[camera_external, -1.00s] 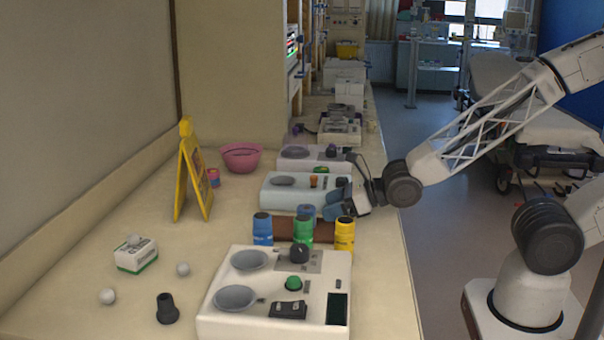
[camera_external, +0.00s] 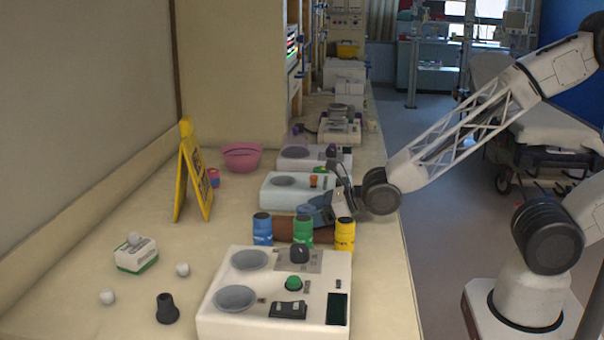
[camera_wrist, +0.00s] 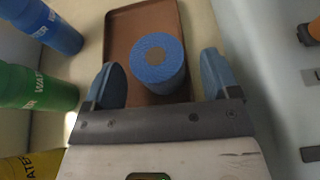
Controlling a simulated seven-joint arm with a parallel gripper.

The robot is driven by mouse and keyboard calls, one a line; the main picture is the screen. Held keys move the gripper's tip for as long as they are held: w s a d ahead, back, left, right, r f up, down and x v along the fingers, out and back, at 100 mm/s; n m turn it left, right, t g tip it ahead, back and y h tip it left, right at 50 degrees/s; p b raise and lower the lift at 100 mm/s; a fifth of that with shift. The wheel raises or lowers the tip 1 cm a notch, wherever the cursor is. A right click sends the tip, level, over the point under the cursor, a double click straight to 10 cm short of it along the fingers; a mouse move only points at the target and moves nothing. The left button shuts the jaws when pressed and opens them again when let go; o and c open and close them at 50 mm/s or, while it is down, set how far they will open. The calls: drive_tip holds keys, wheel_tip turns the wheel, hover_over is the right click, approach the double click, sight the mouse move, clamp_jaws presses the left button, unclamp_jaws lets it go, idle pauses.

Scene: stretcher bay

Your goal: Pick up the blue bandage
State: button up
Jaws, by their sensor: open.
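The blue bandage (camera_wrist: 158,62) is a round roll with a brown core, on a brown tray (camera_wrist: 117,40) in the wrist view. In the external view only a little of the bandage (camera_external: 304,210) shows behind the bottles and beside my gripper (camera_external: 322,207). My gripper (camera_wrist: 160,78) is open, with one blue finger on each side of the roll's near part in the wrist view. A gap shows between each finger and the roll. I cannot tell how far down the fingers reach.
Blue (camera_external: 262,229), green (camera_external: 303,231) and yellow (camera_external: 344,235) bottles stand in front of the tray. A pale device (camera_external: 283,195) stands behind it, and a larger white device (camera_external: 265,318) nearer the camera. The left counter has free room.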

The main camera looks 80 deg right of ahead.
drive_tip(key=shift+c, duration=0.3)
drive_tip(key=c, duration=1)
